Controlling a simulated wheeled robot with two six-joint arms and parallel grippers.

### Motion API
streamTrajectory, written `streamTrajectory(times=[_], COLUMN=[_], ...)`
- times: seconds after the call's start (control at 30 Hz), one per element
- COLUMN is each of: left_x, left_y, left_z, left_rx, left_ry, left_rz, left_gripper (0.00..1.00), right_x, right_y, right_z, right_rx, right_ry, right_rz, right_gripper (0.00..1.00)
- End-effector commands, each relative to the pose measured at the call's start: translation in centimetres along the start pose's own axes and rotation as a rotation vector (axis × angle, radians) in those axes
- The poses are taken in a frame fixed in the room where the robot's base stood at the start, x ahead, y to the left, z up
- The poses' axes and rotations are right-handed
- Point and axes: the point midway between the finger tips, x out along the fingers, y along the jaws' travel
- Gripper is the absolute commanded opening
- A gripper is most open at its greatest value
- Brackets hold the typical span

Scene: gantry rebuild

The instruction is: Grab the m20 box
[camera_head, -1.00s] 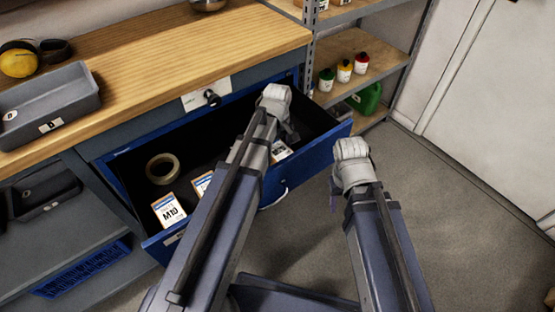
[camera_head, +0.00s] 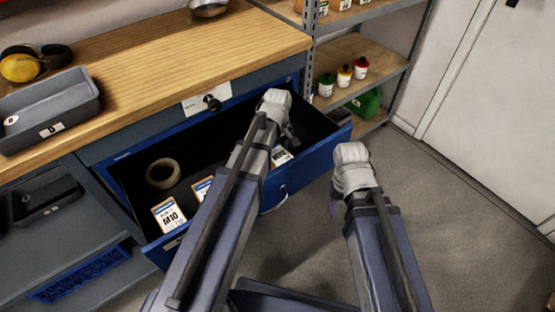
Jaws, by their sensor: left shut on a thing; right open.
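The blue drawer (camera_head: 295,186) under the bench is pulled open. A white box marked M10 (camera_head: 169,216) lies at its left front. A second box (camera_head: 203,187) is beside it, mostly hidden by my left arm. A third white box (camera_head: 281,157) is at the right of the drawer, partly covered by my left gripper; its label cannot be read. My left gripper (camera_head: 284,138) points down into the drawer and is shut on this third box. My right gripper (camera_head: 335,207) is open, outside the drawer to the right; its fingers are mostly hidden.
A roll of tape (camera_head: 162,173) lies in the drawer. The wooden bench top (camera_head: 190,62) carries a grey bin (camera_head: 48,107) and yellow ear defenders (camera_head: 20,68). A shelf rack (camera_head: 375,45) with small bottles stands behind at the right. The floor to the right is clear.

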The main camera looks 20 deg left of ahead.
Motion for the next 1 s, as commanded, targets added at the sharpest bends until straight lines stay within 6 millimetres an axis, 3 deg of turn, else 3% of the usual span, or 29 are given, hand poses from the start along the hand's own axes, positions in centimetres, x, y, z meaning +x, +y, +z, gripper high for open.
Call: streamTrajectory(times=[0.1, 0.57, 1.0], left_x=[0.0, -1.0, -7.0], left_y=[0.0, 0.0, 0.0], left_z=[0.0, 0.0, 0.0], left_rx=[0.000, 0.000, 0.000], left_ry=[0.000, 0.000, 0.000], left_rz=[0.000, 0.000, 0.000], left_gripper=[0.00, 0.00, 0.00], right_x=[0.0, -1.0, -6.9], right_y=[0.0, 0.1, 0.7], right_z=[0.0, 0.1, 0.4], right_rx=[0.000, 0.000, 0.000], right_ry=[0.000, 0.000, 0.000], right_rz=[0.000, 0.000, 0.000], right_gripper=[0.50, 0.50, 0.50])
